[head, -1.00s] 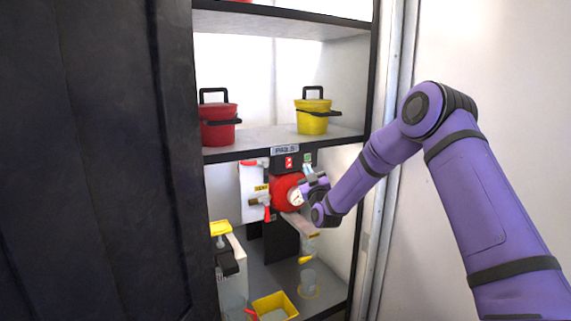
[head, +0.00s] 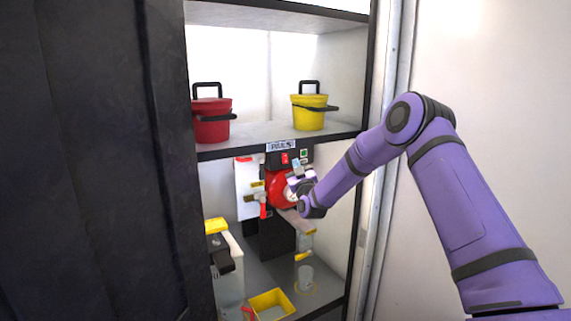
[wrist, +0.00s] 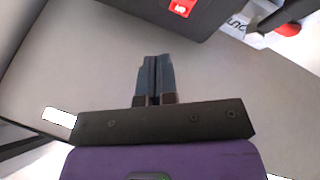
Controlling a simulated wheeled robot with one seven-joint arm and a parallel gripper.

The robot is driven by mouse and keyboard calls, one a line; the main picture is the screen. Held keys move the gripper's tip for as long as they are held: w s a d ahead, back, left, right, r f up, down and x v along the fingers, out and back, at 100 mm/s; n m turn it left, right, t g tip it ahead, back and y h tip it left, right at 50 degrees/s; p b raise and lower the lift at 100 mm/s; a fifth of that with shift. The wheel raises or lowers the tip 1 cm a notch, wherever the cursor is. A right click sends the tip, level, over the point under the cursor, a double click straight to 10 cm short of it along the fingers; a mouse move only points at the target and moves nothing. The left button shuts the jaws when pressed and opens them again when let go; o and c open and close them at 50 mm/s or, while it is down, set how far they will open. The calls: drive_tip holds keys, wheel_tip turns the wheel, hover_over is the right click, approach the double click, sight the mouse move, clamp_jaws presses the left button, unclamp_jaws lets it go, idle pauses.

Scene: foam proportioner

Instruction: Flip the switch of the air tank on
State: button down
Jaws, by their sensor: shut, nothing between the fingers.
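The red air tank (head: 279,187) sits in the lower cabinet bay, with a gauge on its front partly behind my arm. Above it is a dark box with a red switch (head: 285,158); a red switch with white markings also shows at the top of the wrist view (wrist: 182,7). I cannot tell whether it is on or off. My gripper (head: 296,164) is just below and right of the switch in the head view. In the wrist view its fingers (wrist: 155,58) are together and empty, apart from the switch.
A shelf (head: 230,147) just above holds a red pail (head: 211,122) and a yellow pail (head: 309,113). A green button (head: 304,153) is right of the switch. A yellow tray (head: 268,301) lies on the cabinet floor. A dark door (head: 90,160) stands at left.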

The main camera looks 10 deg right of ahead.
sight(286, 155)
drive_tip(key=shift+w+a+f, duration=0.1)
drive_tip(key=shift+w+a, duration=0.15)
drive_tip(key=shift+w, duration=0.45)
drive_tip(key=shift+w+a+f, duration=0.1)
drive_tip(key=shift+w+a, duration=0.1)
drive_tip(key=shift+w, duration=0.55)
drive_tip(key=shift+w+a+f, duration=0.1)
drive_tip(key=shift+w+a, duration=0.15)
drive_tip(key=shift+w, duration=0.45)
drive_tip(key=shift+w, duration=0.15)
idle(0.4)
drive_tip(key=shift+w+a, duration=0.15)
drive_tip(key=shift+w, duration=0.1)
drive_tip(key=shift+w, duration=0.25)
idle(0.6)
idle(0.4)
drive_tip(key=shift+s, duration=0.7)
drive_tip(key=shift+d, duration=0.2)
drive_tip(key=shift+s+d+r, duration=0.1)
drive_tip(key=shift+s+d, duration=0.15)
drive_tip(key=shift+s, duration=0.55)
drive_tip(key=shift+s+d+r, duration=0.15)
drive_tip(key=shift+s+d, duration=0.05)
drive_tip(key=shift+s, duration=0.55)
drive_tip(key=shift+s+d+r, duration=0.1)
drive_tip(key=shift+s+d, duration=0.15)
drive_tip(key=shift+s, duration=0.55)
